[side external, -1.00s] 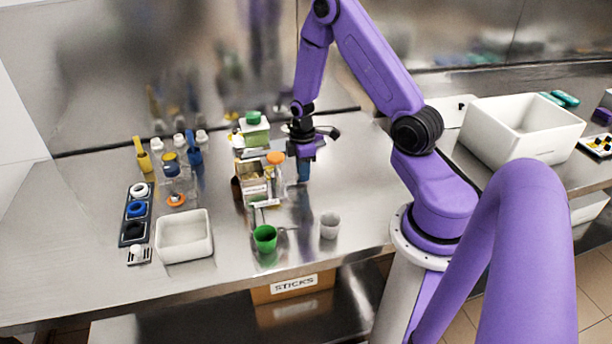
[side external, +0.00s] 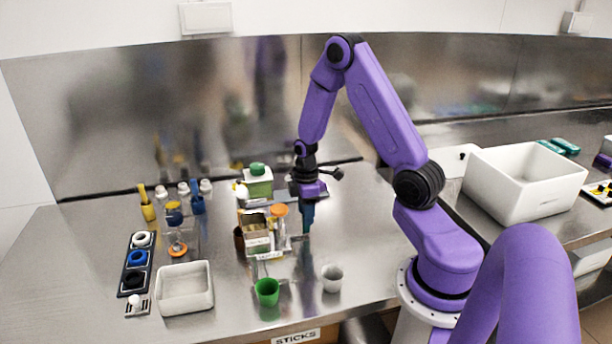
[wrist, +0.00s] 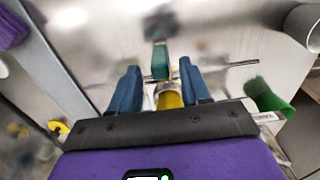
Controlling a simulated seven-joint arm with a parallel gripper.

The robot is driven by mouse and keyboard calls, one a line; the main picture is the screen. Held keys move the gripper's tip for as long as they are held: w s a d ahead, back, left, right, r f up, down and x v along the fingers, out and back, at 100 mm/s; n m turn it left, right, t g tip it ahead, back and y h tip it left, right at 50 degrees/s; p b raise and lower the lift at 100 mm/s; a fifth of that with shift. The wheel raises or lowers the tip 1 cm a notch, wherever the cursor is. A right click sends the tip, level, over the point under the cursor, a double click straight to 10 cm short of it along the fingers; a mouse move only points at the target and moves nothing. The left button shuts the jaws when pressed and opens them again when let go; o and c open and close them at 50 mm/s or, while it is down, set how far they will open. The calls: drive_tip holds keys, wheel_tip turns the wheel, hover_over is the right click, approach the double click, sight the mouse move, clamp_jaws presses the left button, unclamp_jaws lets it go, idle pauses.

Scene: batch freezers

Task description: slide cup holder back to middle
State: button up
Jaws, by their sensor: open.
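My gripper (side external: 307,222) points down just right of a cluster of containers in the side view. In the wrist view its two blue fingers (wrist: 159,70) are apart. A teal upright piece (wrist: 160,52) shows between and beyond the fingertips, with thin metal rods to either side. A yellow round part (wrist: 169,99) shows between the fingers, nearer the palm. I cannot tell whether the fingers touch either piece. The cup holder is not clearly distinguishable; the rods may belong to it. A green cup (side external: 267,292) and a grey cup (side external: 331,278) stand in front of the cluster.
The cluster includes a green-capped container (side external: 258,182) and an orange-capped jar (side external: 279,211). A white tray (side external: 185,288) and a dark rack with rings (side external: 135,264) lie left. A large white bin (side external: 520,185) stands right. Bare steel counter lies right of the grey cup.

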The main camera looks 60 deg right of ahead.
wheel_tip(320, 180, up, 14)
idle(0.5)
drive_tip(key=shift+f, duration=0.1)
